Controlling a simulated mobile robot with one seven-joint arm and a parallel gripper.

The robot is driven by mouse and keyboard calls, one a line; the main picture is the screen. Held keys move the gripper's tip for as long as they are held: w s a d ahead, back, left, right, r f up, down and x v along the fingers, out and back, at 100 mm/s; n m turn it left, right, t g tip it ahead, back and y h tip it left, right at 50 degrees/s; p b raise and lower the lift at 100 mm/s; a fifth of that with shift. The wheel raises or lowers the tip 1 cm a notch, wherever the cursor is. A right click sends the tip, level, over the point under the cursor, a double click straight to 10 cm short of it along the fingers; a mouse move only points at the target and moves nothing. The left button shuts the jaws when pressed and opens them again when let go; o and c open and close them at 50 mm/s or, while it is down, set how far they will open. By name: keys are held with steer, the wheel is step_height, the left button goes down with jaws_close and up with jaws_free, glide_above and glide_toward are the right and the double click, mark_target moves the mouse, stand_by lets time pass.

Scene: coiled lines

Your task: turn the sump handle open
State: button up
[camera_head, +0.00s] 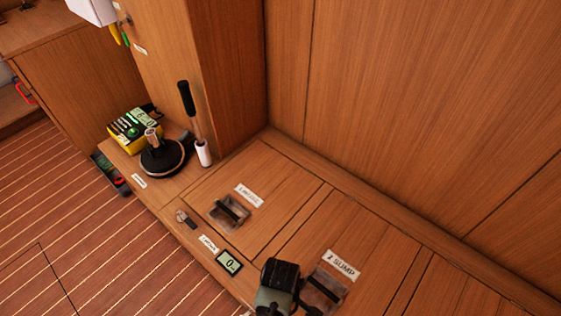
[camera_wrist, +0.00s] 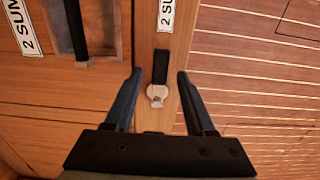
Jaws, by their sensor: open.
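The sump handle (camera_wrist: 159,66) is a small black lever with a round silver pivot, on the narrow wooden ledge below a "2 SUM" label (camera_wrist: 166,12) in the wrist view. It lies lengthwise along the ledge. My gripper (camera_wrist: 159,73) is open, its two dark fingers on either side of the lever with a gap on each side. Whether they are level with it in height is unclear. In the head view my wrist (camera_head: 278,284) is at the bottom centre, and the lever does not show there.
A recessed black pull (camera_head: 324,289) sits beside the "2 SUMP" label (camera_head: 342,264) on the hatch. A similar lever (camera_head: 186,219) is farther left, near a small display (camera_head: 229,262). A winch (camera_head: 162,155), upright black-gripped handle (camera_head: 193,115) and yellow device (camera_head: 132,126) stand beyond.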

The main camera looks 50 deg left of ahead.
jaws_close()
stand_by(1.4)
